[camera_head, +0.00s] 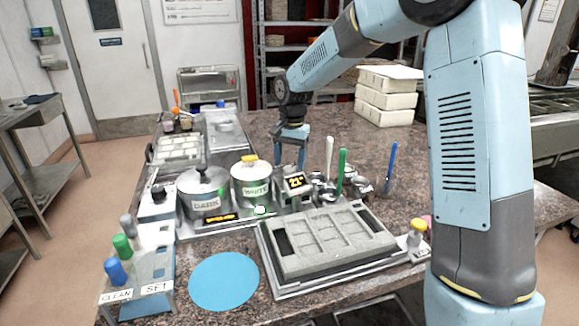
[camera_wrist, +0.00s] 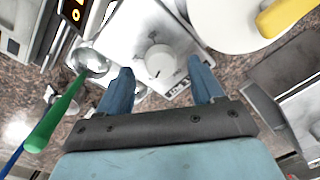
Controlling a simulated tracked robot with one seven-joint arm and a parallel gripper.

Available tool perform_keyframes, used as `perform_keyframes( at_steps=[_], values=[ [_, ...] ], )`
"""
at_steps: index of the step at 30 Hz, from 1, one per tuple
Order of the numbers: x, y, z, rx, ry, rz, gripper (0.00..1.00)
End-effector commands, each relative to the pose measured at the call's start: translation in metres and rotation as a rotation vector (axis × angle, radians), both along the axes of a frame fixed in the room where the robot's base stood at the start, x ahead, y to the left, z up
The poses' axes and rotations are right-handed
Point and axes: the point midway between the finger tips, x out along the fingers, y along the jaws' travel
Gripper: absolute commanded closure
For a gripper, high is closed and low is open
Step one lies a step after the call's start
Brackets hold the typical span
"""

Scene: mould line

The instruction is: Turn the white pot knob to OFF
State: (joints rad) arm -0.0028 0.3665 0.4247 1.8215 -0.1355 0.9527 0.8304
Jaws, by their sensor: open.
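The white pot (camera_head: 251,187) stands beside the dark pot (camera_head: 204,197) and has a yellow lid handle. In the wrist view the white pot (camera_wrist: 225,28) is at the upper right. The knob (camera_wrist: 158,62) is pale and round, on a light control box (camera_wrist: 118,48); its setting is too small to read. My gripper (camera_head: 290,142) points down behind the small lit display. In the wrist view my gripper (camera_wrist: 161,67) is open, with its fingertips on either side of the knob; contact cannot be told. The knob is hidden in the head view.
The lit display (camera_head: 295,182) stands close in front of my gripper. Ladles with white and green handles (camera_head: 341,168) stand to its right. A grey mould (camera_head: 330,240) and a blue disc (camera_head: 223,281) lie at the front. The counter behind my gripper is fairly clear.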

Motion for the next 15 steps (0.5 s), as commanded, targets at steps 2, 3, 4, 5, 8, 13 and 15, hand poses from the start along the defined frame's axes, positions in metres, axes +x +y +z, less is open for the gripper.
perform_keyframes(
  at_steps=[2, 3, 4, 5, 8, 13, 15],
  values=[
    [0.000, 0.001, -0.010, 0.000, 0.001, 0.001, 0.33],
    [0.000, 0.001, -0.014, 0.000, 0.001, 0.001, 0.33],
    [0.000, 0.001, -0.017, -0.001, 0.001, 0.001, 0.33],
    [0.000, 0.001, -0.019, -0.001, 0.001, 0.001, 0.33],
    [0.000, 0.001, -0.023, 0.000, -0.001, 0.001, 0.33],
    [0.000, 0.002, -0.025, 0.000, -0.001, 0.001, 0.33],
    [0.000, 0.002, -0.025, 0.000, -0.001, 0.001, 0.33]
  ],
)
